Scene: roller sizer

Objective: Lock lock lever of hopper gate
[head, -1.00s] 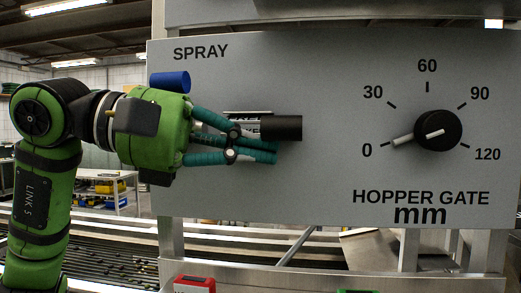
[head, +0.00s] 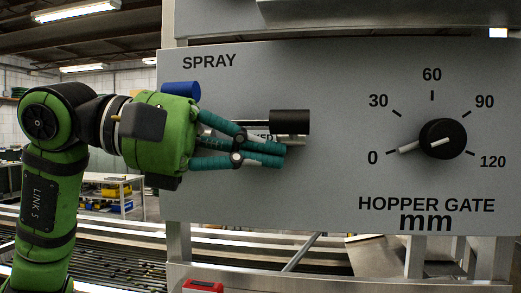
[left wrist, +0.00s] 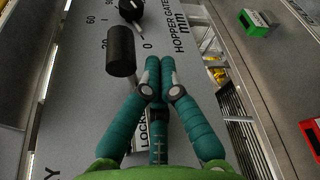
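The lock lever has a black cylindrical handle (head: 290,122) on a thin metal stem, in front of the grey panel. The handle also shows in the left wrist view (left wrist: 121,50), left of my fingertips. My left gripper (head: 278,155) has its teal fingers brought together, with nothing seen between them. Its tips are just below the black handle in the head view; I cannot tell if they touch the lever. In the left wrist view the gripper (left wrist: 160,72) partly covers a label (left wrist: 145,130) starting with "LOCK". My right gripper is not in view.
The hopper gate dial (head: 443,138) is right of the lever, its pointer near 0. A blue cylinder (head: 180,89) shows above my left wrist, under "SPRAY". A red box (head: 203,286) is below the panel. A roller bed (head: 120,245) lies behind.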

